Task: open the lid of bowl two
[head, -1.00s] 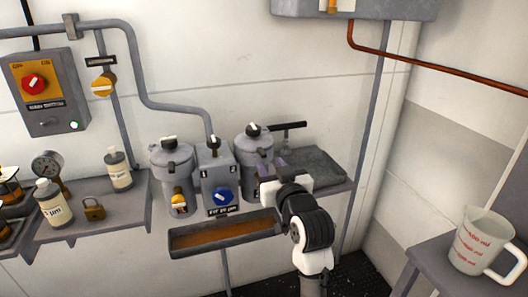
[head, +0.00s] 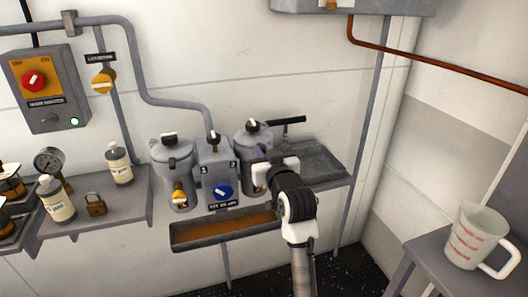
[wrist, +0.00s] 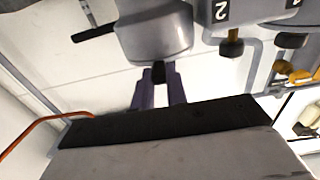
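Bowl two (head: 253,148) is the right grey pot on the wall bracket, beside the block numbered 2. Its lid looks shut, with a black-and-white knob on top and a black bar handle (head: 287,121) out to the right. In the wrist view the picture is upside down: bowl two (wrist: 155,32) is at the top, with a small black part (wrist: 158,72) at its edge. My gripper (wrist: 160,80) has its two purple fingers apart, on either side of that black part; I cannot tell whether they touch it. In the head view my gripper (head: 262,160) is partly hidden at the bowl's front.
The left pot (head: 174,172) and the grey block with a blue knob (head: 223,190) stand close on the left. A drip tray (head: 210,242) is below. A grey shallow tray (head: 318,165) lies right. A measuring jug (head: 468,240) stands far right.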

